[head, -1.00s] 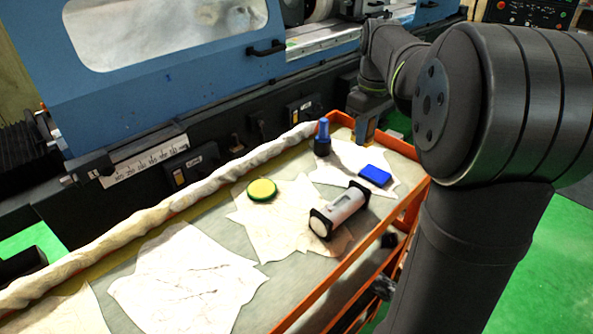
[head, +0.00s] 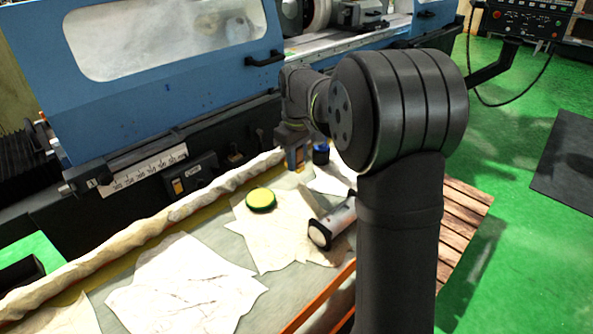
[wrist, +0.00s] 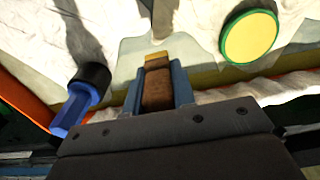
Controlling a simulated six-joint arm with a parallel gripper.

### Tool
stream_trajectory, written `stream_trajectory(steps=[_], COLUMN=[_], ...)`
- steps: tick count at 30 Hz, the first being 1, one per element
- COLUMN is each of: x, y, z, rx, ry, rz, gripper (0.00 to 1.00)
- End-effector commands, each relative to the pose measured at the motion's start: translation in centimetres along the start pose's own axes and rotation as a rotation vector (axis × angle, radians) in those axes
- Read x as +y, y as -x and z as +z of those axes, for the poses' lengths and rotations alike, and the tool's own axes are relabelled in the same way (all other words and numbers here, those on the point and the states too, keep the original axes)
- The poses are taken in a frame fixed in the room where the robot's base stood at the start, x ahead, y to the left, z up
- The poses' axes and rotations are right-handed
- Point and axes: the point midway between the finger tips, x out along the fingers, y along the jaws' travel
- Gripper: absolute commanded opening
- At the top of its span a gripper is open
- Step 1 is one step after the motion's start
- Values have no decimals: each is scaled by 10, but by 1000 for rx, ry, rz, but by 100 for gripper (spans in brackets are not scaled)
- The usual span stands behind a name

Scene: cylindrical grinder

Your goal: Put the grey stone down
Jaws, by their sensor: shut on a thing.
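My gripper (wrist: 157,68) is shut on a brown block (wrist: 156,88) with a yellowish end, held between its two blue-grey fingers. In the head view my gripper (head: 296,158) is at the far end of the cart, left of the blue and black bottle (head: 321,154). I see no clearly grey stone; the held block looks brown. The block is over or at the pale cart top (wrist: 195,48). I cannot tell whether it touches it.
The bottle (wrist: 75,112) lies left of the gripper in the wrist view. A yellow disc with a green rim (head: 261,199) and a white cylinder with black ends (head: 333,224) are nearer. A rolled cloth (head: 150,225) runs along the machine side. White sheets (head: 185,285) cover parts of the top.

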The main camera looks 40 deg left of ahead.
Motion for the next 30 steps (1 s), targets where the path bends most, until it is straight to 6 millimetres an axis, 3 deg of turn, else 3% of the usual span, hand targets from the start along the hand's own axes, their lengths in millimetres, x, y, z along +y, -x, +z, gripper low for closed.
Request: stream_trajectory(steps=[9,20,21,24,30], x=[0,0,0,0,0], y=[-38,-42,-43,-43,-43], z=[1,0,0,0,0], rx=[-2,-1,-1,-1,-1], ry=[0,0,0,0,0], rz=[-1,-1,-1,0,-1], gripper=[0,0,25,45,45])
